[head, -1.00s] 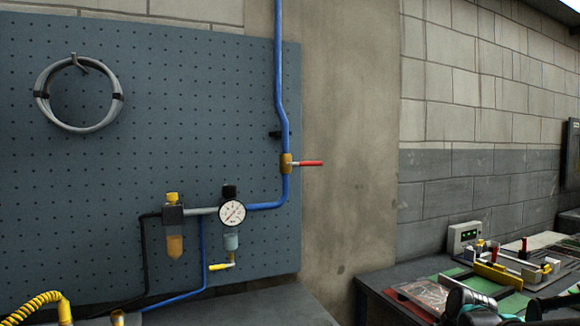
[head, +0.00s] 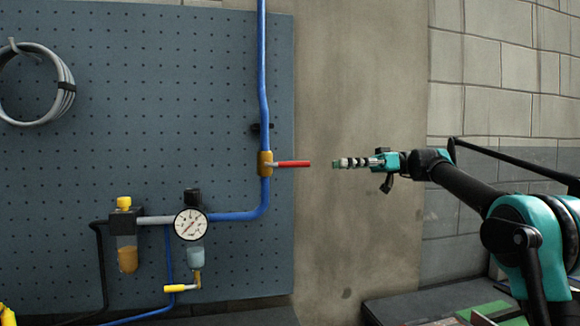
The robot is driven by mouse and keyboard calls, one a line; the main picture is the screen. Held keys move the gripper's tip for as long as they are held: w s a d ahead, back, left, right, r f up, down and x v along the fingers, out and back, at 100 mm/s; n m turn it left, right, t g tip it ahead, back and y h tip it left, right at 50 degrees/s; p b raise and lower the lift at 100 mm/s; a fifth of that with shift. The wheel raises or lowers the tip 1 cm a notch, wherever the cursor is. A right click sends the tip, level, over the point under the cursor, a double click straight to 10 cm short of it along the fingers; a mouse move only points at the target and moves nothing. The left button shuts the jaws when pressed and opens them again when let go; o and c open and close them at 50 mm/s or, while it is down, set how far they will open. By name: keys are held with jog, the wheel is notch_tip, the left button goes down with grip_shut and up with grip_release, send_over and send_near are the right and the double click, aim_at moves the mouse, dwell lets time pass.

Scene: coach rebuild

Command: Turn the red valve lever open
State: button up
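The red valve lever (head: 293,164) sticks out level to the right from a brass valve body (head: 265,164). The valve sits in a vertical blue pipe (head: 263,80) near the pegboard's right edge, so the lever stands crosswise to the pipe. My gripper (head: 338,163) points left at about the lever's height in the picture, with a small gap between its tip and the lever's end. It does not appear to touch the lever. The fingers are seen edge-on and small, so their opening does not show.
A pressure gauge (head: 190,223) and a filter bowl (head: 127,255) hang on the lower pegboard (head: 200,90). A grey cable coil (head: 35,85) hangs at upper left. A bench (head: 400,305) stands at lower right. The concrete wall strip (head: 370,80) around the gripper is bare.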

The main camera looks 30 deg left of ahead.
aim_at(281, 165)
jog(key=x, duration=1.7)
jog(key=shift+s, duration=0.1)
jog(key=shift+c, duration=0.5)
grip_shut()
